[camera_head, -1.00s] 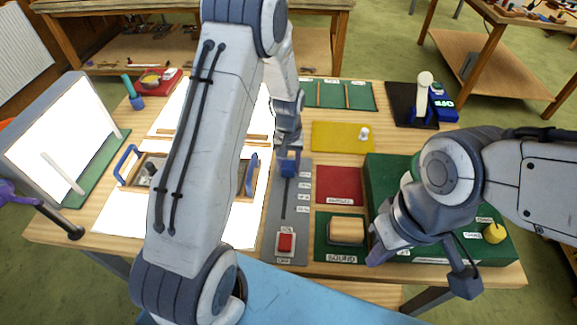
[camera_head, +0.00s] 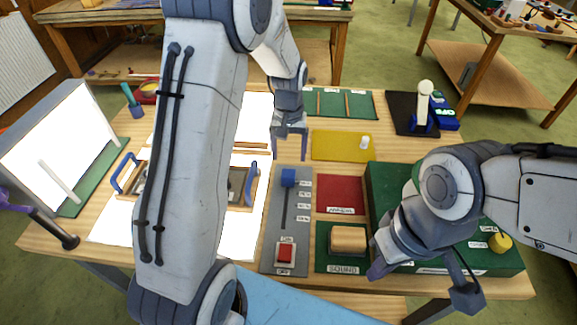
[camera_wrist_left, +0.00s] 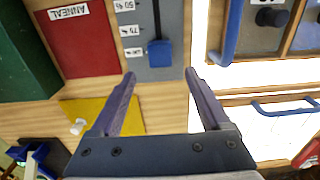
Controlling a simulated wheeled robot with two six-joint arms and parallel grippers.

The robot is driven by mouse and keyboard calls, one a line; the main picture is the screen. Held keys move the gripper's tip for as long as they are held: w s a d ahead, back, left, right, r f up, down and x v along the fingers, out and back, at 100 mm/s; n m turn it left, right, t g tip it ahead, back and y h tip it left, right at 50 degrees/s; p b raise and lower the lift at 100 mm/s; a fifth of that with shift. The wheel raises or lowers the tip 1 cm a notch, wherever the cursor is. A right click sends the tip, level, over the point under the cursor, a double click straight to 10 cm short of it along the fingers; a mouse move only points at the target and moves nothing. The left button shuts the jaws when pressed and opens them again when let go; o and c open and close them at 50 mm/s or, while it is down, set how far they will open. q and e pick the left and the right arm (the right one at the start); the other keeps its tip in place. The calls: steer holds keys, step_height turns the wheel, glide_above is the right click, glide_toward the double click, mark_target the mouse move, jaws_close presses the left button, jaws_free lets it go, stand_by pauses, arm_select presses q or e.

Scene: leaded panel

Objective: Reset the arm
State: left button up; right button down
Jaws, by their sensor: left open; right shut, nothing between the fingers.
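My left gripper (camera_head: 290,150) hangs open and empty above the table, just beyond the blue slider knob (camera_head: 289,177) at the far end of the grey slider panel (camera_head: 270,250). In the left wrist view its two fingers (camera_wrist_left: 165,95) are spread apart, with the blue knob (camera_wrist_left: 160,53) ahead of them and not between them. My right gripper (camera_head: 420,275) is at the front right, over the edge of the green box (camera_head: 385,180). Its fingertips are partly hidden, and it holds nothing that I can see.
A red switch (camera_head: 286,252) is on the grey panel's near end. A blue-handled tray (camera_head: 251,185) and a lit white panel (camera_head: 60,140) are left.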

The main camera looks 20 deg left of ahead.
arm_select(q)
step_height(320, 180, up, 2)
steer(key=shift+r, duration=0.2)
stand_by(0.3)
steer(key=s+d+r+m, duration=0.5)
steer(key=s+d+r, duration=0.1)
steer(key=s+d, duration=0.65)
steer(key=s+d+m, duration=0.1)
steer(key=s+m, duration=0.1)
steer(key=s, duration=0.5)
steer(key=s+d+r+m+h, duration=0.1)
steer(key=s+d+m, duration=0.1)
steer(key=s, duration=0.6)
steer(key=shift+s+d+m, duration=0.15)
steer(key=shift+d+m, duration=0.1)
steer(key=shift+m, duration=0.55)
